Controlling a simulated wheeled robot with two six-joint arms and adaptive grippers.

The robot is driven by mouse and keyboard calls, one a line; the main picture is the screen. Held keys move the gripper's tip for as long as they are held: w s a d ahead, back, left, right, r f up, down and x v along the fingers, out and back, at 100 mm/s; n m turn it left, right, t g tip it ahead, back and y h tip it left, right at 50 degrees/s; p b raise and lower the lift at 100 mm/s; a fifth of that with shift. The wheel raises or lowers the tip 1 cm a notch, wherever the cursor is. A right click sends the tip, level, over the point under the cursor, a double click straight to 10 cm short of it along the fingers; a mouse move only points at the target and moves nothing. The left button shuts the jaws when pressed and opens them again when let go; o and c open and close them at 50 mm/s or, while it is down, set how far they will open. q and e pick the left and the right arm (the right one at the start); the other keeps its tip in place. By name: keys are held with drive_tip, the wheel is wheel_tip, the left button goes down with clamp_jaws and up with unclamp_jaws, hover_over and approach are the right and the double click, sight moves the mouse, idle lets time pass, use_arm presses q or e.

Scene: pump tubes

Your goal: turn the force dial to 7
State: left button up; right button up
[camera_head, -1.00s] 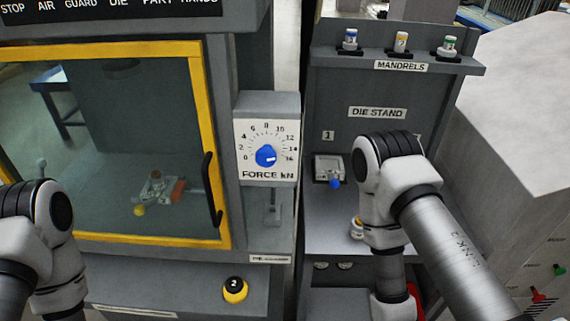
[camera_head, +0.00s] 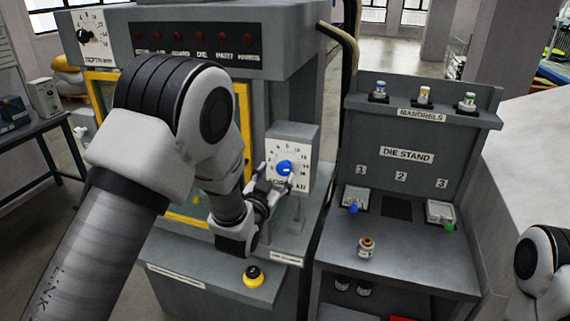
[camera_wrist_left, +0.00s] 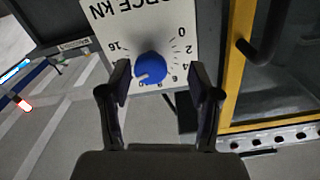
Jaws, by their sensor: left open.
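The force dial is a round blue knob (camera_head: 285,168) on a white scale plate (camera_head: 303,152) on a grey box at the press's front right. In the left wrist view the blue knob (camera_wrist_left: 151,67) sits between the two fingertips of my left gripper (camera_wrist_left: 161,84), which is open. The gripper also shows in the head view (camera_head: 263,190), just in front of the plate's lower part. I see no clear contact. The knob's white mark points to the high side of 10; its exact reading is unclear. My right gripper is out of view.
A yellow-framed press window (camera_head: 187,219) is left of the dial; its black handle (camera_wrist_left: 259,52) is near the gripper. The die stand (camera_head: 407,155) is at right. My left arm hides much of the press.

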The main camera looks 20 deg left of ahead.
sight(283, 169)
use_arm(q)
drive_tip(key=shift+w+d+r+p, duration=0.35)
drive_tip(key=shift+w+d, duration=0.2)
drive_tip(key=shift+w, duration=0.1)
drive_tip(key=shift+w+d+r+p, duration=0.3)
drive_tip(key=shift+w+d, duration=0.25)
drive_tip(key=shift+w, duration=0.05)
drive_tip(key=shift+w+a+f, duration=0.4)
drive_tip(key=shift+w+a, duration=0.05)
drive_tip(key=shift+a, duration=0.1)
drive_tip(key=shift+c, duration=0.3)
drive_tip(key=c, duration=0.6)
drive_tip(key=shift+d+r, duration=0.1)
drive_tip(key=shift+d, duration=0.05)
drive_tip(key=c, duration=0.5)
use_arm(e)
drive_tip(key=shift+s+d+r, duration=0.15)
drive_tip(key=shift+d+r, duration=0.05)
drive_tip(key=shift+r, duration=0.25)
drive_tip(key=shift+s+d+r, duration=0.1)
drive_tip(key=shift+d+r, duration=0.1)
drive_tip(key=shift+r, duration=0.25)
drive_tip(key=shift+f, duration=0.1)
